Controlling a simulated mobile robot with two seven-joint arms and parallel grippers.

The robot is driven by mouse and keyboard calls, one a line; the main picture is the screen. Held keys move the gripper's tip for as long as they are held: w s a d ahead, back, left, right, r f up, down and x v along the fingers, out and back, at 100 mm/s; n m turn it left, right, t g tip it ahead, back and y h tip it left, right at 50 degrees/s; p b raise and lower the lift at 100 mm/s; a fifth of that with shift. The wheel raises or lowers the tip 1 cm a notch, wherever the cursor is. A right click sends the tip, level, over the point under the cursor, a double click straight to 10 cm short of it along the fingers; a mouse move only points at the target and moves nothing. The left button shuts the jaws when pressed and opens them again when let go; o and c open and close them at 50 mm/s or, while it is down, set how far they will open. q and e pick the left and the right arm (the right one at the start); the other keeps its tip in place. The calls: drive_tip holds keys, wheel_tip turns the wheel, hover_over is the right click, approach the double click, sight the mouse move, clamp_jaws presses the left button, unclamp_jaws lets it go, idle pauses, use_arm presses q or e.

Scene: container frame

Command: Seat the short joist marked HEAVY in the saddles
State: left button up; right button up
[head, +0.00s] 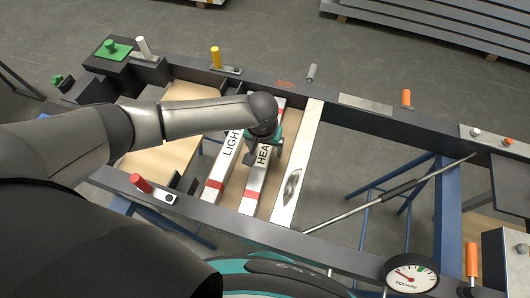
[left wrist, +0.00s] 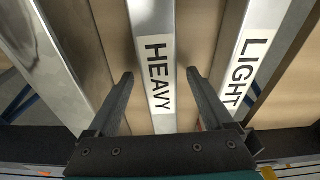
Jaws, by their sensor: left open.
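The short joist marked HEAVY (head: 257,178) is a pale metal bar with a red band near its front end. It lies beside the joist marked LIGHT (head: 222,165), over a wooden surface. My left gripper (head: 261,147) is above the HEAVY joist and hides part of its label. In the left wrist view the HEAVY joist (left wrist: 154,50) runs between the two open fingers of my left gripper (left wrist: 160,75), with gaps on both sides. The LIGHT joist (left wrist: 245,55) is to the right there. I cannot make out the saddles. My right gripper is not in view.
A plain bright bar (head: 300,160) with a dark smudge spans the dark frame (head: 370,118) right of the HEAVY joist. The frame's right bay is open, with a thin rod (head: 400,190) across it. A red-handled clamp (head: 141,183) and a dial gauge (head: 410,277) are on the front rail.

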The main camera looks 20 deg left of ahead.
use_arm(q)
drive_tip(key=shift+f, duration=0.5)
clamp_jaws()
idle(0.3)
idle(0.6)
drive_tip(key=shift+w+r, duration=0.1)
drive_tip(key=shift+w, duration=0.05)
